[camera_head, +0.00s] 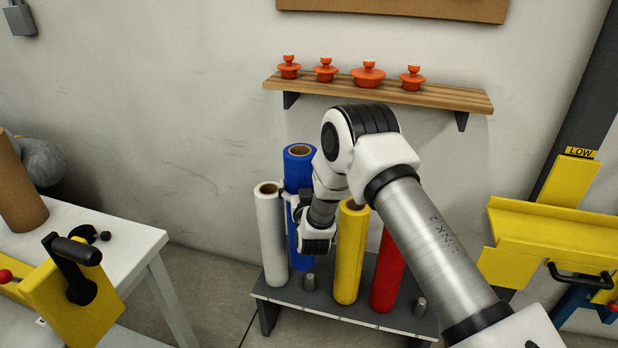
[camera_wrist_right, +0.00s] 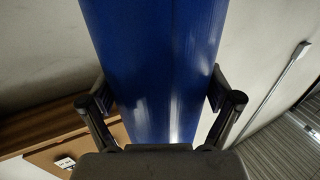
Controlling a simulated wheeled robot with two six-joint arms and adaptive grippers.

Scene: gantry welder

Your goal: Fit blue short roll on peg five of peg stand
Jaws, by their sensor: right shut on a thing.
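The blue roll (camera_head: 299,165) stands upright over the back left of the grey peg stand (camera_head: 345,310), just behind and right of a white roll. My right gripper (camera_head: 293,193) is shut on the blue roll around its upper half. The right wrist view shows the blue roll (camera_wrist_right: 155,70) between the two fingers (camera_wrist_right: 160,115). The roll's lower end is partly hidden by my wrist, so I cannot tell whether it is on a peg. Two bare pegs show, one front left (camera_head: 310,282) and one at the right (camera_head: 420,305). My left gripper is not in view.
A white roll (camera_head: 270,235), a yellow roll (camera_head: 350,255) and a red roll (camera_head: 388,275) stand on the peg stand close by. A wooden shelf (camera_head: 440,98) with orange pieces hangs above. A white table (camera_head: 130,240) is at left, a yellow fixture (camera_head: 545,235) at right.

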